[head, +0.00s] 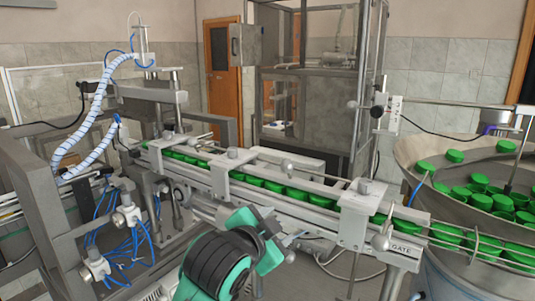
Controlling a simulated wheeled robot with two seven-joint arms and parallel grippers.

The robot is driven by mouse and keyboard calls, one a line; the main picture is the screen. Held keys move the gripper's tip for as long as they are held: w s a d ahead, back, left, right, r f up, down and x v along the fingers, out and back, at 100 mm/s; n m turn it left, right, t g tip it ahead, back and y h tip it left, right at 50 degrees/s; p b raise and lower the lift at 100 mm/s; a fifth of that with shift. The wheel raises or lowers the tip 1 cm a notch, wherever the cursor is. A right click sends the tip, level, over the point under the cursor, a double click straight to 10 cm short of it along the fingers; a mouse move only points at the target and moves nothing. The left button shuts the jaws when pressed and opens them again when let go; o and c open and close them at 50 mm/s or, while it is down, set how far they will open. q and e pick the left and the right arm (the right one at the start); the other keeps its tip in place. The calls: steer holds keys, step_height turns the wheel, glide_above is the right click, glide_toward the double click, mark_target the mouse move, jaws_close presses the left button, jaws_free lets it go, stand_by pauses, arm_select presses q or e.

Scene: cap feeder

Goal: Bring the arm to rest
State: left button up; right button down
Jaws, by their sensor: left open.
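My left arm, green and black, comes up from the bottom centre of the head view. Its gripper (270,236) is open and shows no object in it. The gripper is in front of and below the cap chute (258,168) in the picture; I cannot tell how far apart they are. A row of green caps (273,186) lies along the chute. My right gripper is not in view.
A steel bowl (440,225) with many green caps stands at the right. A grey machine frame (58,215) with blue hoses and a white coiled hose (98,120) stands at the left. A cable hangs below the chute, right of my gripper.

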arm_select(q)
steer(key=s+a+f+n+g+y, duration=0.1)
steer(key=s+a+f+n, duration=0.2)
steer(key=f, duration=0.5)
steer(key=s+a+f+n+g+y, duration=0.1)
steer(key=s+a+f+n+g, duration=0.15)
steer(key=a+f, duration=0.45)
steer(key=s+a+f+n+g+y, duration=0.1)
steer(key=s+a+f+y, duration=0.2)
steer(key=f, duration=0.7)
steer(key=s+a+f+n+g+y, duration=0.1)
steer(key=s+a+f+n+g, duration=0.1)
steer(key=s+a+f, duration=0.35)
steer(key=s+a+f+n+g, duration=0.1)
steer(key=s+a+f, duration=0.15)
steer(key=s, duration=0.65)
steer(key=s+a+f+n+g+y, duration=0.1)
steer(key=s+a+f+n+g, duration=0.1)
steer(key=s+a+f, duration=0.45)
step_height(320, 180, down, 31)
steer(key=s+d+g, duration=0.1)
steer(key=s+d, duration=0.1)
steer(key=d, duration=0.1)
steer(key=s+a+f, duration=0.1)
steer(key=s+f, duration=0.8)
steer(key=s+a+f+g, duration=0.1)
steer(key=s+a+f, duration=0.1)
steer(key=s+f, duration=0.7)
steer(key=shift+s+a, duration=0.25)
steer(key=shift+s, duration=0.05)
